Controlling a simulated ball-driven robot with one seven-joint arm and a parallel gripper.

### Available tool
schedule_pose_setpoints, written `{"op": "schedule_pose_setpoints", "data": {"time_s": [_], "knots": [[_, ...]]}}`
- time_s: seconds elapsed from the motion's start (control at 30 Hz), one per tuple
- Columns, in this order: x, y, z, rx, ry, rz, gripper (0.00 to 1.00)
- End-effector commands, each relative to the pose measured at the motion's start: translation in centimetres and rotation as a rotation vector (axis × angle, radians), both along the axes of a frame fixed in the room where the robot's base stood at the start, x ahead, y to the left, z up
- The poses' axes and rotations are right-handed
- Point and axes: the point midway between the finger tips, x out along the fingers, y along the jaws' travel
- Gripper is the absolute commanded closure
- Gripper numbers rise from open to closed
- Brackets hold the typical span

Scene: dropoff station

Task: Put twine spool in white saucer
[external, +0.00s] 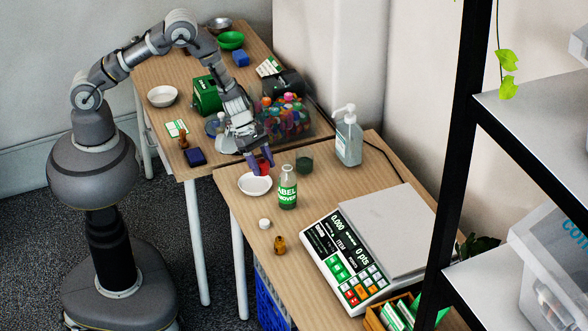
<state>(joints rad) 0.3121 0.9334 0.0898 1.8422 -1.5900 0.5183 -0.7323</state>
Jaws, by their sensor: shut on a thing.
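The twine spool (263,168) shows as a small red thing, partly hidden between my fingers. My gripper (262,163) points down and is shut on it. The white saucer (255,187) sits on the near table, by its far left corner. The spool and fingertips are over the saucer's far edge in this view. I cannot tell whether the spool touches the saucer.
A green-labelled bottle (288,188) stands just right of the saucer, with a dark green cup (304,163) behind it. A pump bottle (348,138) and a scale (360,240) stand further right. A clear bin of colourful things (283,120) is behind my gripper. A white bowl (162,96) is on the far table.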

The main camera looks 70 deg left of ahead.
Motion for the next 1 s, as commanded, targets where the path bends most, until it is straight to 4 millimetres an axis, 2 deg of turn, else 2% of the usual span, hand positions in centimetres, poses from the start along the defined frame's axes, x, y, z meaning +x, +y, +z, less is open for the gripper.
{"op": "schedule_pose_setpoints", "data": {"time_s": [0.03, 0.1, 0.2, 0.33, 0.4, 0.5, 0.57, 0.67, 1.0], "knots": [[-2.9, 1.3, 0.2, 0.000, 0.007, -0.048, 0.76], [-6.6, 2.6, 0.2, 0.000, 0.005, -0.127, 0.76], [-11.2, 4.0, 0.6, 0.000, 0.003, -0.215, 0.76], [-15.2, 5.0, 1.2, -0.001, 0.000, -0.292, 0.76], [-16.5, 5.4, 1.4, 0.000, -0.001, -0.316, 0.76], [-17.3, 5.6, 1.5, 0.001, -0.003, -0.332, 0.76], [-17.3, 5.6, 1.5, 0.001, -0.004, -0.337, 0.76], [-16.2, 5.0, 1.4, 0.001, -0.006, -0.340, 0.76], [-6.9, 0.8, 0.3, 0.004, -0.009, -0.344, 0.76]]}}
